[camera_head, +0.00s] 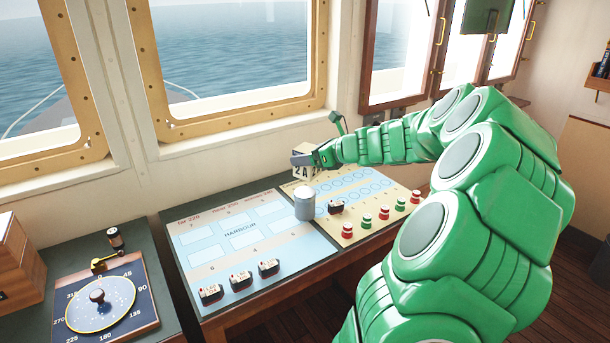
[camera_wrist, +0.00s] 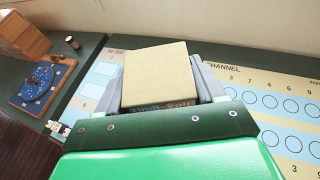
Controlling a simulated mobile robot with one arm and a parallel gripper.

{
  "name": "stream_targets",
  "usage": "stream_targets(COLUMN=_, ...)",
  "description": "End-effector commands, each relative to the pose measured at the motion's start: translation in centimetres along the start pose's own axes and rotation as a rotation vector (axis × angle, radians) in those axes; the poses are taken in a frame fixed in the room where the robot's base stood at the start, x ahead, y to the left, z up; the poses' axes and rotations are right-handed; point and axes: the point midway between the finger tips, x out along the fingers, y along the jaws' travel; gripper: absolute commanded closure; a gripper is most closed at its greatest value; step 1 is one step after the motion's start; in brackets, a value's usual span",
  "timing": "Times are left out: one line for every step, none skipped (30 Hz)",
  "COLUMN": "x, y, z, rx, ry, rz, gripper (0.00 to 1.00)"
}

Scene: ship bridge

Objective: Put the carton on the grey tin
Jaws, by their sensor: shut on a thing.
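My gripper (camera_head: 302,160) is shut on a cream-coloured carton (camera_wrist: 158,75), which sits between the two grey fingers in the wrist view. Dark lettering shows on the carton's near side, mostly hidden by my gripper. In the head view the carton (camera_head: 303,171) shows dark characters below my gripper, at the back of the chart desk. The grey tin (camera_head: 304,204) is an upright cylinder with a pale top. It stands nearer the camera than my gripper, between the blue and yellow charts. I cannot see the tin in the wrist view.
Small ship blocks (camera_head: 240,280) line the blue chart's (camera_head: 205,250) near edge. Another block (camera_head: 336,207) and several red and green pieces (camera_head: 383,212) lie right of the tin. A compass board (camera_head: 110,295) and a wooden box (camera_head: 12,265) stand left. Windows rise behind.

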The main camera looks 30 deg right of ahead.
Motion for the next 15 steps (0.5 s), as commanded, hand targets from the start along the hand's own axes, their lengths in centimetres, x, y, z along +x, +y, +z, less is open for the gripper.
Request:
stream_targets(x=0.6, y=-0.4, z=-0.4, rx=0.002, ry=0.0, rz=0.001, gripper=0.75)
stream_targets(x=0.9, y=-0.6, z=-0.7, rx=0.003, ry=0.0, rz=0.001, gripper=0.75)
stream_targets(x=1.2, y=-0.8, z=-1.0, rx=0.003, ry=0.0, rz=0.001, gripper=0.75)
stream_targets(x=1.5, y=-1.0, z=-1.2, rx=0.003, ry=0.0, rz=0.002, gripper=0.75)
stream_targets(x=1.8, y=-1.2, z=-1.4, rx=0.003, ry=0.0, rz=0.002, gripper=0.75)
stream_targets(x=2.2, y=-1.4, z=-1.7, rx=0.002, ry=0.0, rz=0.002, gripper=0.75)
stream_targets(x=2.5, y=-1.6, z=-1.9, rx=0.002, ry=0.0, rz=0.002, gripper=0.75)
stream_targets(x=2.8, y=-1.8, z=-2.2, rx=0.003, ry=0.0, rz=0.003, gripper=0.75)
stream_targets(x=3.2, y=-2.1, z=-2.6, rx=0.004, ry=0.0, rz=0.003, gripper=0.75)
stream_targets(x=3.5, y=-2.2, z=-2.8, rx=0.004, ry=0.001, rz=0.003, gripper=0.75)
stream_targets(x=3.7, y=-2.4, z=-3.0, rx=0.004, ry=0.0, rz=0.003, gripper=0.75)
stream_targets(x=4.0, y=-2.6, z=-3.2, rx=0.004, ry=0.0, rz=0.003, gripper=0.75)
stream_targets(x=4.2, y=-2.8, z=-3.3, rx=0.003, ry=0.0, rz=0.002, gripper=0.75)
stream_targets(x=4.3, y=-2.9, z=-3.4, rx=0.003, ry=-0.001, rz=0.002, gripper=0.75)
stream_targets(x=4.5, y=-3.0, z=-3.5, rx=0.003, ry=-0.001, rz=0.001, gripper=0.75)
